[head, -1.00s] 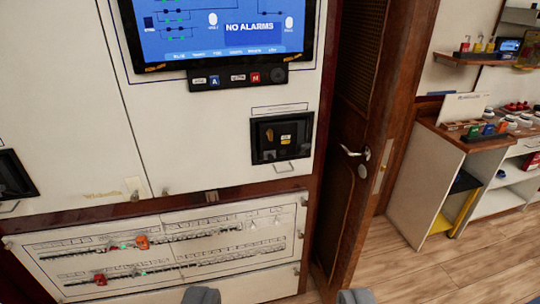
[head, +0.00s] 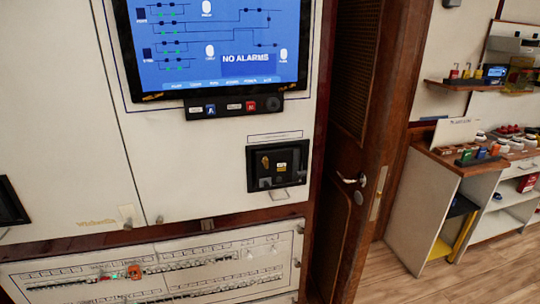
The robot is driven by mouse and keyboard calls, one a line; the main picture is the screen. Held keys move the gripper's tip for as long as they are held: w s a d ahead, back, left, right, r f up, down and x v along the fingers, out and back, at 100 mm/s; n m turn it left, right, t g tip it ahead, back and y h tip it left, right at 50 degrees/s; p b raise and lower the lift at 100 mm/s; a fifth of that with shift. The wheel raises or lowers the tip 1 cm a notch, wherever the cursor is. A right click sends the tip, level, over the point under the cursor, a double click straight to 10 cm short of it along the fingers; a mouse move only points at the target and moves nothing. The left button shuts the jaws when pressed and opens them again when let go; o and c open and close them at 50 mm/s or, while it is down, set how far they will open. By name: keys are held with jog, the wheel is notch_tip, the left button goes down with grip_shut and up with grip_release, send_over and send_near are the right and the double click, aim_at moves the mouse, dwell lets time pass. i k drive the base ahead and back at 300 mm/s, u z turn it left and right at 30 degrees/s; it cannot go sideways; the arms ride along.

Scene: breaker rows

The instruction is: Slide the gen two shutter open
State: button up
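A white breaker panel (head: 60,276) runs along the lower left, cut off by the bottom edge. Its upper breaker row (head: 188,266) carries an orange-red piece (head: 134,271) left of centre, with small green lights just left of it. A second row shows only partly at the bottom edge. The labels are too small to read, so I cannot tell which part is the gen two shutter or whether it is open. My gripper is out of view.
A screen reading "NO ALARMS" (head: 222,40) is on the white cabinet above. A black recessed unit (head: 278,165) sits below it. A wooden door (head: 355,130) with a handle stands right of the cabinet. Wooden floor (head: 420,284) is clear at lower right, beside a shelf unit (head: 424,205).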

aim_at(266, 183)
jog(key=k, duration=0.35)
jog(key=u, duration=0.35)
jog(key=i, duration=1.25)
jog(key=z, duration=0.45)
